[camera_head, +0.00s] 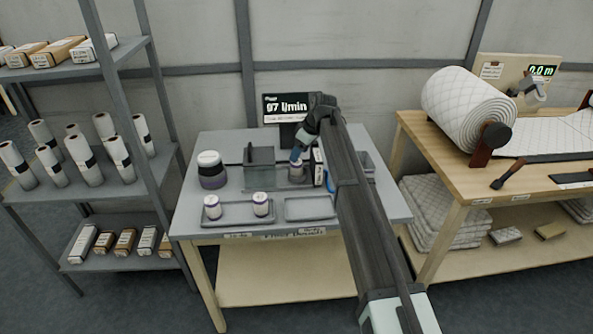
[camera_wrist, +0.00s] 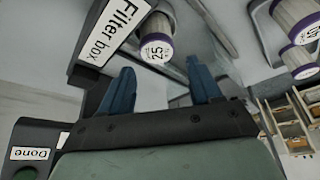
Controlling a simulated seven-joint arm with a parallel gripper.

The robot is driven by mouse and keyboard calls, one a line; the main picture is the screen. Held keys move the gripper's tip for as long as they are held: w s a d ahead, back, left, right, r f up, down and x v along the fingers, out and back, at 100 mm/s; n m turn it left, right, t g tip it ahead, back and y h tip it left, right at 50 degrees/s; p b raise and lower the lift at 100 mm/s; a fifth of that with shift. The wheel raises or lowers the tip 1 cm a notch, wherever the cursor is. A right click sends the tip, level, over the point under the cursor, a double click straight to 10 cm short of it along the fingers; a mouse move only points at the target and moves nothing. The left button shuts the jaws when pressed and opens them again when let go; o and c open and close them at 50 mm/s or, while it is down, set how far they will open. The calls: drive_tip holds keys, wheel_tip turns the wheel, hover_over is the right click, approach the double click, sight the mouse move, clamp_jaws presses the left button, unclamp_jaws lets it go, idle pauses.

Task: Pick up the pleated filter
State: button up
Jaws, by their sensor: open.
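My gripper (camera_head: 295,158) is over the back middle of the grey bench, with its blue fingers apart and nothing between them. In the wrist view the open fingers (camera_wrist: 160,68) point toward a pleated filter (camera_wrist: 157,22) with a purple rim and a label reading 25. That filter lies beyond the fingertips, apart from them. In the head view a pale cylinder (camera_head: 296,173) stands just below my gripper, partly hidden by it. Two more white filters with purple bands, a left one (camera_head: 212,208) and a right one (camera_head: 260,205), stand in the front left tray (camera_head: 236,218).
A box labelled "Filter box" (camera_wrist: 110,35) is close beside the fingers. A grey block-like fixture (camera_head: 261,160) stands left of my gripper, and a purple-and-white round container (camera_head: 211,170) is farther left. The front right tray (camera_head: 310,208) is empty. A display (camera_head: 287,108) stands behind.

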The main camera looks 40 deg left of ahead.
sight(297, 169)
drive_tip(key=shift+w+x, duration=0.2)
drive_tip(key=shift+x, duration=2.85)
drive_tip(key=shift+d, duration=0.2)
drive_tip(key=shift+c, duration=0.3)
drive_tip(key=c, duration=0.8)
